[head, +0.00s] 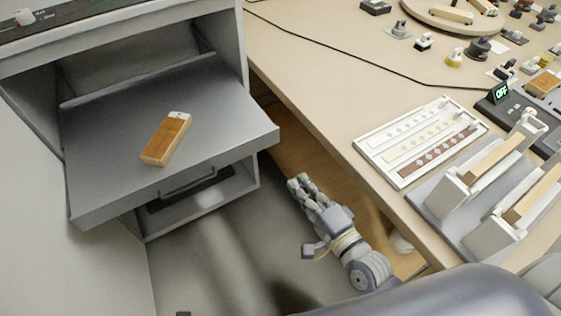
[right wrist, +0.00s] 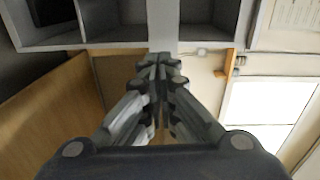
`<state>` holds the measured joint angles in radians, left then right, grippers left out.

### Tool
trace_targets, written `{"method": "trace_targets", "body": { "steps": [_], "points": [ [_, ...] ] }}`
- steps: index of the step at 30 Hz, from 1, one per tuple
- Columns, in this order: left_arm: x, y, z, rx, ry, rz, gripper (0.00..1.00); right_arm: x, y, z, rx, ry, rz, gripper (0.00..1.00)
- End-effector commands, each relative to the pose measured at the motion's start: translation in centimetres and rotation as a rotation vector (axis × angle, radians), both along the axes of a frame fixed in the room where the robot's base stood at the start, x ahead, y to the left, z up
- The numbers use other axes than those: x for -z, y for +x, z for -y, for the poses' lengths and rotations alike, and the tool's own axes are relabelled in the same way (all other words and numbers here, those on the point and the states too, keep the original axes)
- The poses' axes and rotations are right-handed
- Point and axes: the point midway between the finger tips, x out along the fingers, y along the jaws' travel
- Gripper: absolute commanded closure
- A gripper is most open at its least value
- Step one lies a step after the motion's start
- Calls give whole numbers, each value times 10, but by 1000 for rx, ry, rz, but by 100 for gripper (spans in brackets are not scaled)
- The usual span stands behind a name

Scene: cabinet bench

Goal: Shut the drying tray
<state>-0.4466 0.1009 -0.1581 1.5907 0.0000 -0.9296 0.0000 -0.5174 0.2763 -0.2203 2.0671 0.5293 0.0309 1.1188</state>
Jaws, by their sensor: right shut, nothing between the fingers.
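The drying tray (head: 225,118) is a flat grey sheet pulled well out of the grey cabinet (head: 150,22) at the left of the head view. A wooden block with a pale end (head: 166,138) lies on it. My right gripper (head: 299,182) is low, to the right of the tray's front edge and apart from it, beside the bench. In the right wrist view its fingers (right wrist: 161,62) are together and empty. My left gripper is not in view.
A lower compartment with a handle (head: 187,180) shows under the tray. The bench (head: 330,85) runs along the right, holding a white sample board (head: 420,140), grey stands with wooden pieces (head: 487,180) and an "OFF" display (head: 502,92). The floor (head: 220,260) before the cabinet is clear.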

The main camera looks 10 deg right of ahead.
Motion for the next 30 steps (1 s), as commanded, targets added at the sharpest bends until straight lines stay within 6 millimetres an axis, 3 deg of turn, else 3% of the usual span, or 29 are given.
{"method": "trace_targets", "body": {
  "steps": [8, 30],
  "points": [
    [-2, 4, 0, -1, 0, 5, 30, -17, 9, -6, -3, 63, 30, 100],
    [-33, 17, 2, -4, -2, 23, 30, -16, 120, -42, -4, 60, 29, 100]
  ]
}}
